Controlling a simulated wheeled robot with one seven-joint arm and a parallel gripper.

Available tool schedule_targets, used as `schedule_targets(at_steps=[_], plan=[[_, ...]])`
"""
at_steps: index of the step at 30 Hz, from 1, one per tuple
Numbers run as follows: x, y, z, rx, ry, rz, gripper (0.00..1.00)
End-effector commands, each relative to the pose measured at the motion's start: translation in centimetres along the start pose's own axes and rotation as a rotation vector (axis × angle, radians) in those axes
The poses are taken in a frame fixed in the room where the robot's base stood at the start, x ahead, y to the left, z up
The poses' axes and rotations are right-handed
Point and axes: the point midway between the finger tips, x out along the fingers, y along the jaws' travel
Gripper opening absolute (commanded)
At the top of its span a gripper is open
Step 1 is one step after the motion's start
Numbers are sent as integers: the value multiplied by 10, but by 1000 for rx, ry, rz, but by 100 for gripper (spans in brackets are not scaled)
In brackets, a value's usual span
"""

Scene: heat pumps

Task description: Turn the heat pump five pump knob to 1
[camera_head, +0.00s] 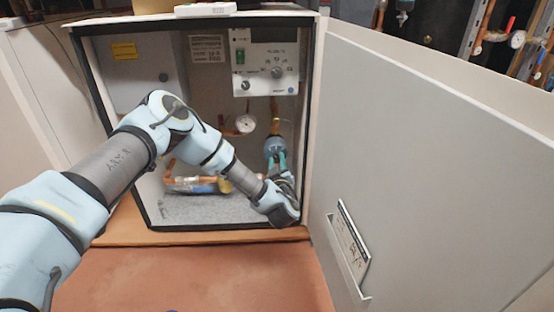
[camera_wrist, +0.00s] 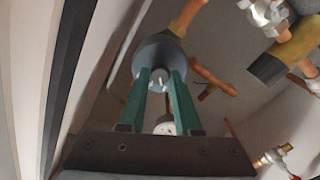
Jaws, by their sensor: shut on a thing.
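The pump (camera_head: 274,146) is a blue-grey round body on copper pipework, low at the right inside the open cabinet. In the wrist view the pump (camera_wrist: 150,60) is a dark grey cylinder with a small grey knob (camera_wrist: 158,84) on its face, toward me. My gripper (camera_wrist: 160,76) has its two green fingers on either side of the knob, shut on it. In the head view my gripper (camera_head: 277,160) reaches up to the pump from below. The knob's markings and setting cannot be read.
The cabinet door (camera_head: 430,150) stands wide open at the right. A white control panel (camera_head: 264,62) is above the pump, and a round gauge (camera_head: 246,123) is to its left. Copper pipes (camera_wrist: 212,75) surround the pump. The cabinet's side wall (camera_wrist: 28,80) is close at the left of the wrist view.

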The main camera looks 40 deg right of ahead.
Motion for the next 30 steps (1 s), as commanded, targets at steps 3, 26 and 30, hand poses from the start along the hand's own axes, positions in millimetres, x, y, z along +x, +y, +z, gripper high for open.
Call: schedule_targets(at_steps=[3, 26, 30], plan=[[0, 0, 0, -52, 0, 0, 0], [0, 0, 0, -124, 0, 0, 38], [0, 0, 0, -124, 0, 0, 54]])
